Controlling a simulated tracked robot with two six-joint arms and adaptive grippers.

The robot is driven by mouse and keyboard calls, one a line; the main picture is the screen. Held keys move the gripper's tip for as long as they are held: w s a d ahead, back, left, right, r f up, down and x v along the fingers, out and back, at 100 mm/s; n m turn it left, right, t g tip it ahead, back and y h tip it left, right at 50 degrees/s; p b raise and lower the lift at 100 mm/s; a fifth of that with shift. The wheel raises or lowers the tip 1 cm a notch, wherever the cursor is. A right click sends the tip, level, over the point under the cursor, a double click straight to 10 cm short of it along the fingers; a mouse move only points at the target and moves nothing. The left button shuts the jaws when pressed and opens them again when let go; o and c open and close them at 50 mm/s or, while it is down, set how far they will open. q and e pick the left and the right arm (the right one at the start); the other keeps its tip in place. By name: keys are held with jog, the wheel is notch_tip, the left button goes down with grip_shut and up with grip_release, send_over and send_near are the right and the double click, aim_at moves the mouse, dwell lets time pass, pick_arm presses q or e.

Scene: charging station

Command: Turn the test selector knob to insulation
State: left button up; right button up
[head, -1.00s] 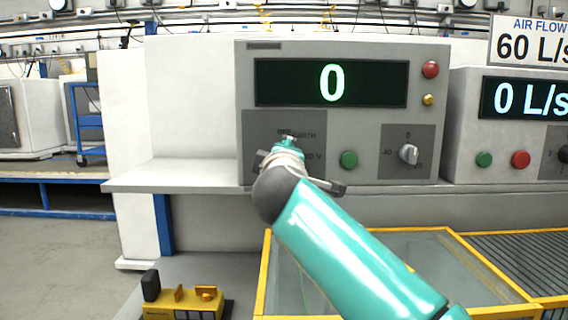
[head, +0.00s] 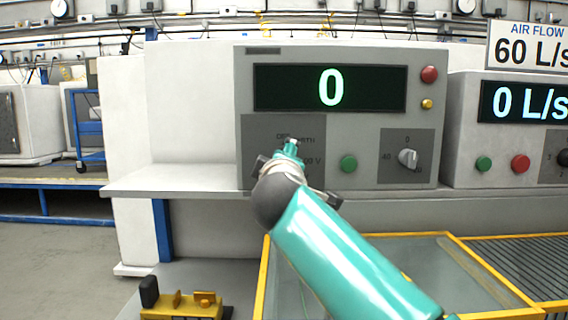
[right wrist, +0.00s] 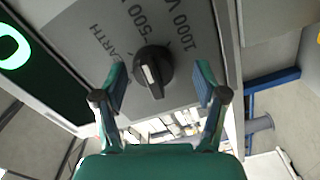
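The test selector knob (right wrist: 153,72) is black with a white mark, on a grey panel labelled EARTH, 500 V and 1000 V in the right wrist view. I cannot tell which label the mark points to. My right gripper (right wrist: 160,70) is open, its two teal fingers on either side of the knob, with visible gaps. In the head view my right gripper (head: 290,150) covers the knob on the dark grey selector panel (head: 258,130); part of the OFF and EARTH lettering shows. My left gripper is not in view.
The tester's display (head: 330,88) reads 0. A green button (head: 348,163) and another knob (head: 408,158) sit right of the selector, with a red button (head: 429,74) above. A white ledge (head: 170,180) extends left. A yellow device (head: 185,305) is below.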

jog(key=shift+s+r, duration=0.15)
jog(key=shift+r, duration=0.1)
jog(key=shift+s, duration=0.1)
jog(key=s, duration=1.1)
jog(key=shift+s+f, duration=0.15)
jog(key=shift+s, duration=0.15)
